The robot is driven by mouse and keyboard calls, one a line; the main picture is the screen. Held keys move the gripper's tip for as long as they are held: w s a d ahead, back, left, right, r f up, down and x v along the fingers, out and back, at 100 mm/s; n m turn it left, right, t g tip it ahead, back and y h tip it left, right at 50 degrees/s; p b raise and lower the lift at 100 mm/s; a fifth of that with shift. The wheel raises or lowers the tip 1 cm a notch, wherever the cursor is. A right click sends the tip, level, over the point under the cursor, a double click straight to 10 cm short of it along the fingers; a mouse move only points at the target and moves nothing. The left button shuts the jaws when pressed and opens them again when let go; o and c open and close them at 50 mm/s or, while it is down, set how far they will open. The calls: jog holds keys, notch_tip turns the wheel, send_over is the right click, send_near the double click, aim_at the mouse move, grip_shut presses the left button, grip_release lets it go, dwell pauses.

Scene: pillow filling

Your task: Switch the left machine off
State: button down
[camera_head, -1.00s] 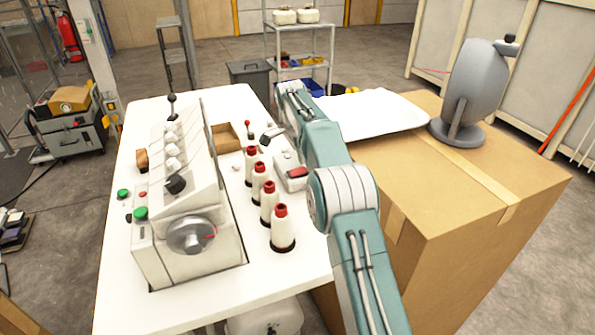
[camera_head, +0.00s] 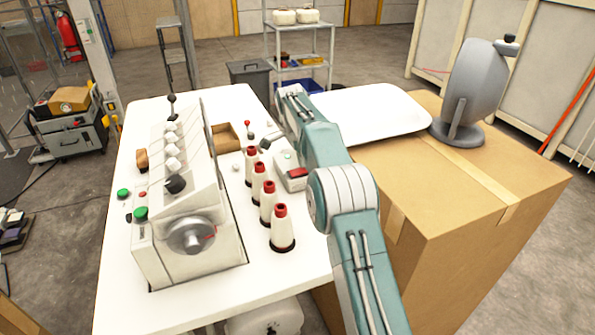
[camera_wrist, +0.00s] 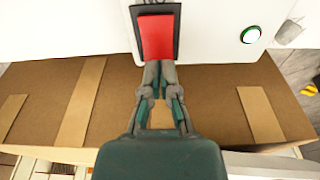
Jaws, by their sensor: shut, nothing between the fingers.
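The left machine (camera_head: 190,200) is a white sewing-type machine on the white table, with a round grey handwheel and green buttons on its near-left side. A small white unit with a red switch (camera_head: 297,173) sits beside my arm. In the wrist view, a red rectangular switch (camera_wrist: 157,38) in a dark frame lies on a white surface. My gripper (camera_wrist: 159,68) is shut and empty, its fingertips at the switch's lower edge; I cannot tell whether they touch. A round green button (camera_wrist: 250,35) is to the right. In the head view the fingers are hidden by my arm.
Several white spools with red tops (camera_head: 268,203) stand in a row near my arm. A large cardboard box (camera_head: 470,190) at right bears a white tray-like piece (camera_head: 375,112) and a grey round machine (camera_head: 475,85). A shelf (camera_head: 300,60) stands behind.

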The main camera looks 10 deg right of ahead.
aim_at(301, 169)
jog(key=shift+f, duration=0.65)
dwell(0.3)
jog(key=shift+r, duration=3.55)
